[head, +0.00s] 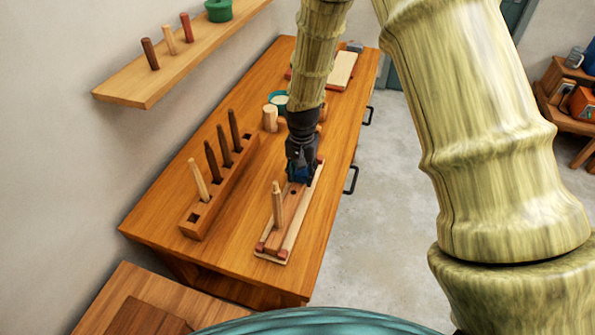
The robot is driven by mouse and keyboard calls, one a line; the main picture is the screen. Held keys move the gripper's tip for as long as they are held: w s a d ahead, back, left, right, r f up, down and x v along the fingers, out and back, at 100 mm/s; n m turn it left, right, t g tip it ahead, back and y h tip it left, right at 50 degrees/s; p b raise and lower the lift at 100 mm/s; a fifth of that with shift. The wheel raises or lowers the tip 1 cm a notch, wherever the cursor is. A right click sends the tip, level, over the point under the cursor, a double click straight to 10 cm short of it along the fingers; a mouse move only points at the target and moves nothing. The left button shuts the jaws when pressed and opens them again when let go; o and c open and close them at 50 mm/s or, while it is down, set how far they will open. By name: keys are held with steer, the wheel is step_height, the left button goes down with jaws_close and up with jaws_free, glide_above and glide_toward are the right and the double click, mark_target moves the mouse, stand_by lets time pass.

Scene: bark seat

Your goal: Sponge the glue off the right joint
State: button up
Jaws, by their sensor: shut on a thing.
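My gripper (302,178) is low over the far half of a wooden seat piece (285,228) on the workbench. It is shut on a small dark blue thing, probably the sponge, which is mostly hidden by the fingers. I cannot tell if it touches the wood. The seat piece lies on a paler strip, with reddish blocks at its near corners. A dark hole (293,191) shows between the peg and my gripper. The joint under my gripper is hidden, and no glue can be made out.
A rack (205,211) with several upright pegs stands left of the seat piece. A teal bowl (278,97) and a light wooden cylinder (270,118) stand behind. A pale board (342,70) lies at the far end. A wall shelf (135,93) hangs at left.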

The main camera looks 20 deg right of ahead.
steer(key=shift+s+d, duration=0.15)
steer(key=shift+d, duration=0.1)
steer(key=shift+r+p, duration=2.05)
steer(key=shift+r, duration=1)
